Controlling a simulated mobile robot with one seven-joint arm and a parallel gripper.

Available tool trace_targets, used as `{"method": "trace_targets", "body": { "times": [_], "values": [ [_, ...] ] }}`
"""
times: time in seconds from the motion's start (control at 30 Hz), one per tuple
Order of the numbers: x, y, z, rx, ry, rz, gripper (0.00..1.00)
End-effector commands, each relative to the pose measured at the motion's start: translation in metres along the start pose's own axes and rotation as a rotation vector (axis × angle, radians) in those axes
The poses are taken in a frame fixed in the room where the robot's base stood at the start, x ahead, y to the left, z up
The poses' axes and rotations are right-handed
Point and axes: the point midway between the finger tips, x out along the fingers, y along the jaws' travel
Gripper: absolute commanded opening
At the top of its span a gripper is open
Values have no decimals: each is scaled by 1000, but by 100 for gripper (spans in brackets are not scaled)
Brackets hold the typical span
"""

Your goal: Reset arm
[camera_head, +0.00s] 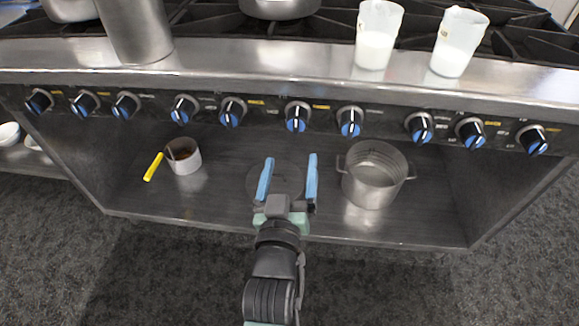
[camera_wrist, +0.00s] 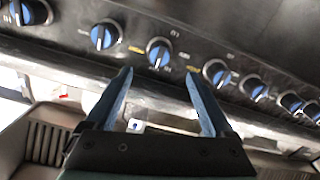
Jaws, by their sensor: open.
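My gripper (camera_head: 287,178) is in front of the stove's open lower shelf, its two blue fingers spread apart with nothing between them. In the wrist view my gripper (camera_wrist: 160,100) is also open and empty, facing the stove's front panel with its row of blue and black knobs (camera_wrist: 159,52). My arm reaches up from the bottom middle of the head view.
On the lower shelf (camera_head: 230,215), a small pot with a yellow handle (camera_head: 153,167) stands left of my gripper and a steel pot (camera_head: 372,188) right of it. Two white-filled cups (camera_head: 375,45) (camera_head: 456,50) and a steel container (camera_head: 136,35) stand on the stove ledge above.

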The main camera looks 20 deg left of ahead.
Motion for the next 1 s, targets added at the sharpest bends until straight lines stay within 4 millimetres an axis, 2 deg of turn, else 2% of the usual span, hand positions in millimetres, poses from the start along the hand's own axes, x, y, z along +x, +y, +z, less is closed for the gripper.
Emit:
{"method": "trace_targets", "body": {
  "times": [0.2, 0.67, 0.73, 0.77, 0.87, 0.97, 1.0],
  "values": [
    [-9, 0, 0, 0, 1, 1, 87],
    [-8, 0, 0, 0, 1, 1, 87],
    [-7, 4, -6, 2, 10, 7, 87],
    [-5, 7, -11, 4, 17, 13, 87],
    [3, 29, -44, 18, 69, 49, 87],
    [10, 64, -100, 41, 155, 106, 87],
    [10, 81, -127, 50, 198, 131, 87]
  ]
}}
